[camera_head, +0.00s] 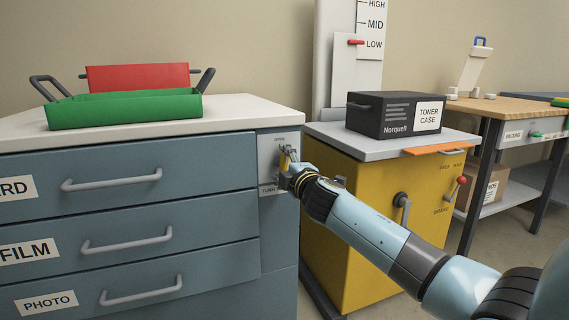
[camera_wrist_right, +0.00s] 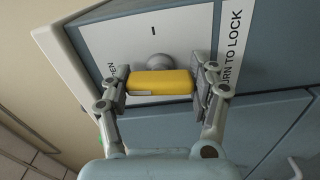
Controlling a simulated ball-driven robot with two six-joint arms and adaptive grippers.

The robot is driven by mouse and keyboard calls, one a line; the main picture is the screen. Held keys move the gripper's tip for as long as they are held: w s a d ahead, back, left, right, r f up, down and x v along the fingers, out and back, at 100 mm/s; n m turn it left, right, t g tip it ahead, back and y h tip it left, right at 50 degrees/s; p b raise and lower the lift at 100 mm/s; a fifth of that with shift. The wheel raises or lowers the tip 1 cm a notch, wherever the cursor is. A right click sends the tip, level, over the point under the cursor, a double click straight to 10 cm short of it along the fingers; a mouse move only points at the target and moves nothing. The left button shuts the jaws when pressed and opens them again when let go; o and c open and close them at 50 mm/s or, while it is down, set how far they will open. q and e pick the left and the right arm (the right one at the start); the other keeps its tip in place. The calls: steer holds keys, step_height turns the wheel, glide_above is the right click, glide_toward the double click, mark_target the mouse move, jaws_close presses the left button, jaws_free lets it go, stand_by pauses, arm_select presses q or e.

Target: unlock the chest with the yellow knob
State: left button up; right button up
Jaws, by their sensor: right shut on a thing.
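The chest (camera_head: 130,160) is blue-grey with a pale top and drawers with bar handles, labelled FILM and PHOTO among others. A white lock plate (camera_head: 266,160) is on its front at the upper right. The yellow knob (camera_wrist_right: 160,83) sits on this plate in the right wrist view, its long side across that picture, between the words OPEN and TURN TO LOCK, both partly covered. My right gripper (camera_wrist_right: 163,84) is shut on the knob, one finger at each end. In the head view my right gripper (camera_head: 287,165) hides most of the knob. My left gripper is not in view.
A green tray (camera_head: 125,111) and a red panel with dark handles (camera_head: 138,77) are on the chest top. A yellow cabinet (camera_head: 340,225) carrying a black toner case (camera_head: 380,115) stands close at the right. A wooden-topped bench (camera_head: 510,108) is further right.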

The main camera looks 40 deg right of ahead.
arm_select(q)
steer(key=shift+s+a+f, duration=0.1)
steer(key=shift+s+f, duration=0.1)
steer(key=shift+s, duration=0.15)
arm_select(e)
steer(key=shift+n, duration=0.6)
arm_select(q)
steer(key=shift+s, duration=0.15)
arm_select(e)
steer(key=shift+f, duration=0.1)
steer(key=o, duration=1.2)
steer(key=shift+c, duration=0.2)
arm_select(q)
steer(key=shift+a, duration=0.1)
arm_select(e)
steer(key=shift+s, duration=0.1)
steer(key=v, duration=1.2)
